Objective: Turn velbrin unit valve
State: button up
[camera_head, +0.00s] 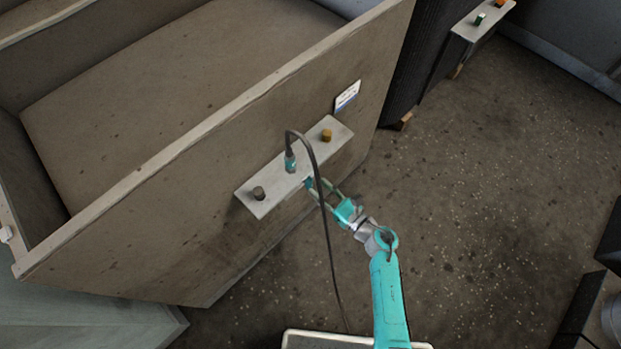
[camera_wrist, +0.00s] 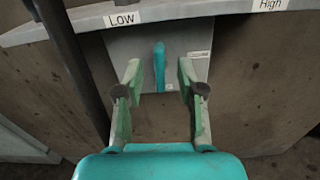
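A teal valve handle (camera_wrist: 159,67) stands upright on a grey plate (camera_wrist: 125,47) on the front of the housing, below a shelf edge. In the head view, a small teal piece (camera_head: 308,183) under the shelf's front edge appears to be this handle, mostly hidden. My gripper (camera_wrist: 160,78) is open. Its two green fingers are on either side of the handle, with visible gaps, and do not appear to touch it. In the head view, my gripper (camera_head: 323,187) is just in front of the shelf, partly behind a cable. The depth between fingertips and handle is hard to judge.
The grey shelf (camera_head: 262,207) carries a dark knob (camera_head: 258,193), a teal plug (camera_head: 290,162) with a dark cable (camera_head: 322,210) hanging across my arm, and an orange knob (camera_head: 327,135). "LOW" (camera_wrist: 122,19) and "High" (camera_wrist: 270,5) labels mark its edge.

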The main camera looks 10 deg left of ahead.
aim_at(312, 182)
jog(key=shift+x, duration=2.45)
grip_shut()
